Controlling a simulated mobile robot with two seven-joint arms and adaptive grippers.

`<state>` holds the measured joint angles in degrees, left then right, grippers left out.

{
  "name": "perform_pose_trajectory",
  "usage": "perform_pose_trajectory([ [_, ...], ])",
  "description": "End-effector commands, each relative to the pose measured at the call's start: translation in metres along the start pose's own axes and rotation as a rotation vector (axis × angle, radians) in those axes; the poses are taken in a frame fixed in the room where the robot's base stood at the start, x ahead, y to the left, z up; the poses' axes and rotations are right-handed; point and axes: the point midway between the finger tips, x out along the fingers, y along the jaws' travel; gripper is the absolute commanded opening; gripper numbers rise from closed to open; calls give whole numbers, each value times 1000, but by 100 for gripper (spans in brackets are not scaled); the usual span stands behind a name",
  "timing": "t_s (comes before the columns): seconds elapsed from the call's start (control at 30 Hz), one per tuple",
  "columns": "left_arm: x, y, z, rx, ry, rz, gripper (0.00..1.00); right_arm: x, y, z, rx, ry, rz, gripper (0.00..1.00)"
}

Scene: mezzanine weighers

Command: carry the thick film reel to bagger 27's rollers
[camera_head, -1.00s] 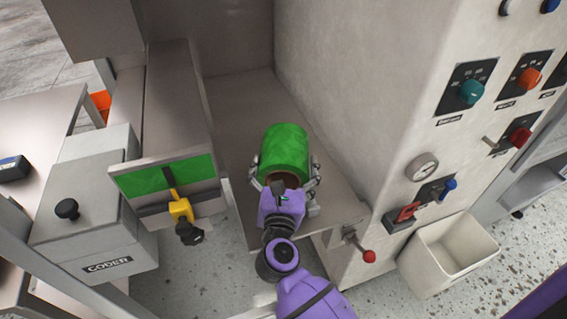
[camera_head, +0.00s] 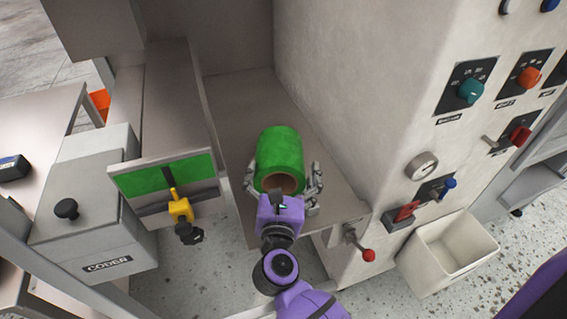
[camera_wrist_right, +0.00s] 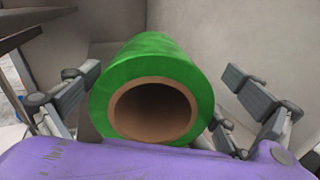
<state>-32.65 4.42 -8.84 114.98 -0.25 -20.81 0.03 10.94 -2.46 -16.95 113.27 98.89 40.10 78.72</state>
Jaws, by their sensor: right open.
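The thick film reel (camera_head: 280,152) is a green roll with a brown core. It lies on its side on a metal shelf (camera_head: 235,100), its core end facing my right gripper (camera_head: 283,180). My right gripper is open, with its fingers on either side of the reel's near end. In the right wrist view the reel (camera_wrist_right: 150,60) sits between the spread fingers (camera_wrist_right: 155,95), with gaps visible at both sides. I cannot tell which machine is bagger 27, and no number shows. My left gripper is not in view.
A grey box marked CODER (camera_head: 88,215) and a frame with green film (camera_head: 165,178) and a yellow clamp (camera_head: 180,210) stand left of the shelf. A pale cabinet (camera_head: 360,110) with knobs rises close on the right. A white bin (camera_head: 450,250) stands on the floor.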

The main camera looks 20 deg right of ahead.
Motion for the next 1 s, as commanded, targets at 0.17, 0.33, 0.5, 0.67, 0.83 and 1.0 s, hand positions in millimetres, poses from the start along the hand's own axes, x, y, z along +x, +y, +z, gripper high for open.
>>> perform_pose_trajectory([
  [0.17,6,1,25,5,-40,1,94,-44,-3,-8,-1,10,-3,100],
  [0.33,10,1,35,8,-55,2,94,-74,-2,-7,-2,7,-2,100],
  [0.5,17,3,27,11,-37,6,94,-89,-1,-4,0,5,-1,100],
  [0.67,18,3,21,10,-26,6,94,-92,-1,-2,-1,2,-1,100],
  [0.83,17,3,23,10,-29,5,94,-92,-2,-2,-26,-3,2,100],
  [1.0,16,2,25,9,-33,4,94,-103,-12,-11,-448,-81,73,100],
])
